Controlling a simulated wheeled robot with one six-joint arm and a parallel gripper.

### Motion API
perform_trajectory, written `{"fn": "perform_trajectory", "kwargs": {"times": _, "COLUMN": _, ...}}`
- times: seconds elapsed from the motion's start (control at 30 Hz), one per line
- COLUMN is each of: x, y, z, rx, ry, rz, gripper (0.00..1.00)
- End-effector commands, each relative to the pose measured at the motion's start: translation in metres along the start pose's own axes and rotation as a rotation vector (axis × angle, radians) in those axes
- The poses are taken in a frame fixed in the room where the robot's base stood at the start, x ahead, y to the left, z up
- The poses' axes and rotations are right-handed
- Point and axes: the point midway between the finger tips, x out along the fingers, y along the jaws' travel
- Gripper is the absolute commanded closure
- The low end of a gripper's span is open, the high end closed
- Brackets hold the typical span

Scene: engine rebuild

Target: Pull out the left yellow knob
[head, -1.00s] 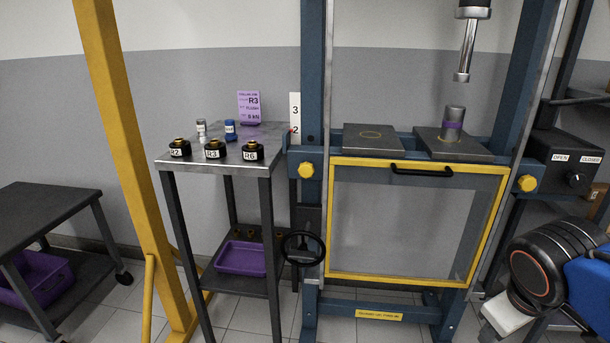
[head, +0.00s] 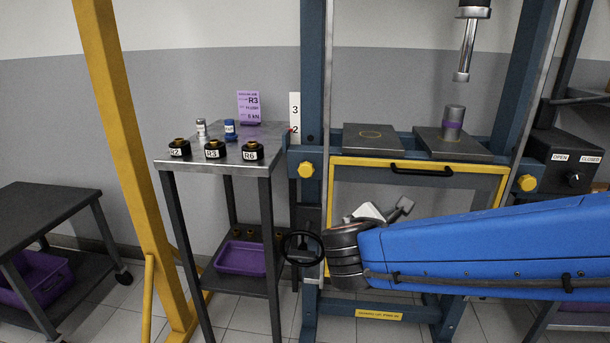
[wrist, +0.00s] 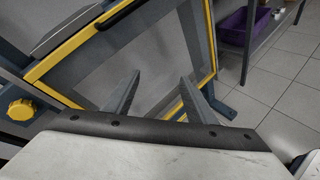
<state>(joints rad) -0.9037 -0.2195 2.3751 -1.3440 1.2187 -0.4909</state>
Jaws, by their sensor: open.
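The left yellow knob (head: 306,170) sits on the blue press frame, just left of the yellow-edged guard panel (head: 415,163). The right yellow knob (head: 527,183) sits on the opposite post. My gripper (head: 403,205) is in front of the guard panel, right of and lower than the left knob, partly hidden by my arm. In the wrist view my gripper (wrist: 160,80) has its two fingers apart with nothing between them. A yellow knob (wrist: 20,108) shows at the left edge of that view, beside the panel and clear of the fingers.
A black handwheel (head: 302,248) is below the left knob, close to my wrist. A side table (head: 235,165) with labelled black parts stands left of the press. A black handle (head: 421,170) crosses the panel top. A yellow post (head: 125,150) stands further left.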

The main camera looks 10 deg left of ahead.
Motion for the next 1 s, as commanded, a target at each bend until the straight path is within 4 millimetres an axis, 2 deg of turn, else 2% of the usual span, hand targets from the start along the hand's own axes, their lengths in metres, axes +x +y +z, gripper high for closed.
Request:
{"fn": "perform_trajectory", "kwargs": {"times": 0.03, "x": -0.010, "y": 0.020, "z": -0.013, "rx": -0.061, "ry": -0.010, "rz": 0.059, "gripper": 0.49}}
{"fn": "perform_trajectory", "kwargs": {"times": 0.1, "x": -0.024, "y": 0.046, "z": -0.027, "rx": -0.144, "ry": -0.034, "rz": 0.144, "gripper": 0.49}}
{"fn": "perform_trajectory", "kwargs": {"times": 0.3, "x": -0.079, "y": 0.113, "z": -0.073, "rx": -0.352, "ry": -0.105, "rz": 0.385, "gripper": 0.49}}
{"fn": "perform_trajectory", "kwargs": {"times": 0.4, "x": -0.105, "y": 0.136, "z": -0.093, "rx": -0.422, "ry": -0.137, "rz": 0.479, "gripper": 0.49}}
{"fn": "perform_trajectory", "kwargs": {"times": 0.53, "x": -0.128, "y": 0.152, "z": -0.108, "rx": -0.474, "ry": -0.165, "rz": 0.556, "gripper": 0.49}}
{"fn": "perform_trajectory", "kwargs": {"times": 0.63, "x": -0.135, "y": 0.158, "z": -0.113, "rx": -0.491, "ry": -0.175, "rz": 0.580, "gripper": 0.49}}
{"fn": "perform_trajectory", "kwargs": {"times": 0.73, "x": -0.133, "y": 0.161, "z": -0.113, "rx": -0.493, "ry": -0.178, "rz": 0.585, "gripper": 0.49}}
{"fn": "perform_trajectory", "kwargs": {"times": 1.0, "x": -0.106, "y": 0.178, "z": -0.112, "rx": -0.492, "ry": -0.178, "rz": 0.580, "gripper": 0.49}}
